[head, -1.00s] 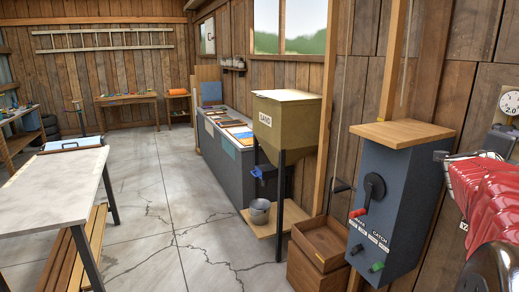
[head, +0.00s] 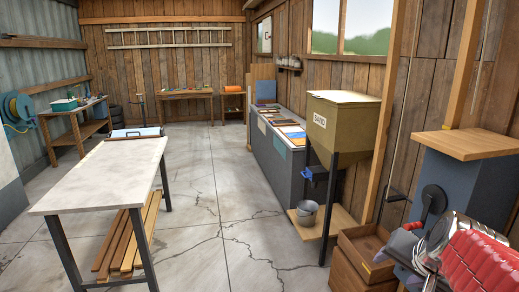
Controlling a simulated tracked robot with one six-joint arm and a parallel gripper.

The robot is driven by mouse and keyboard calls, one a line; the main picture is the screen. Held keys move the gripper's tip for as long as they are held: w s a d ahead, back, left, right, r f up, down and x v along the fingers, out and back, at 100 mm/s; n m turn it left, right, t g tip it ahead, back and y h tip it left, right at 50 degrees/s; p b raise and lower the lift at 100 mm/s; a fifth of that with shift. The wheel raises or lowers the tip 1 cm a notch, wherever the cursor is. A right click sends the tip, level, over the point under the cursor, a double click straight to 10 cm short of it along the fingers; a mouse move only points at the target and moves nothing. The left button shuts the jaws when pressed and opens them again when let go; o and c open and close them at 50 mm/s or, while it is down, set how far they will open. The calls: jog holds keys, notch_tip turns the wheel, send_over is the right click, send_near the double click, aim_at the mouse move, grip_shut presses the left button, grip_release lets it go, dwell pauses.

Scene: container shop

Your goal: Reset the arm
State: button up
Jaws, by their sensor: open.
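My arm, with its red ribbed sleeve (head: 482,262), reaches in from the lower right corner. My gripper (head: 408,258) is at the left end of the metal part, small and partly hidden against the box behind it. It is open, and I see nothing held in it. It is in front of the blue-grey lever cabinet (head: 470,190) and close to the wooden crate (head: 358,272). I cannot tell whether it touches either.
A sand hopper (head: 343,125) on dark legs stands left of the cabinet, with a metal bucket (head: 306,212) below it. A white-topped table (head: 105,175) stands at the left. Cracked concrete floor (head: 225,240) lies open between them.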

jog(key=s+a+f+n+g+y, duration=0.1)
jog(key=s+a+n, duration=0.3)
jog(key=a, duration=0.4)
jog(key=s+a+f+n, duration=0.2)
jog(key=s+a+n, duration=0.3)
jog(key=s+a, duration=0.2)
jog(key=a, duration=0.2)
jog(key=shift+s+a+g+y, duration=0.3)
jog(key=shift+g+y, duration=0.1)
jog(key=shift+c, duration=0.6)
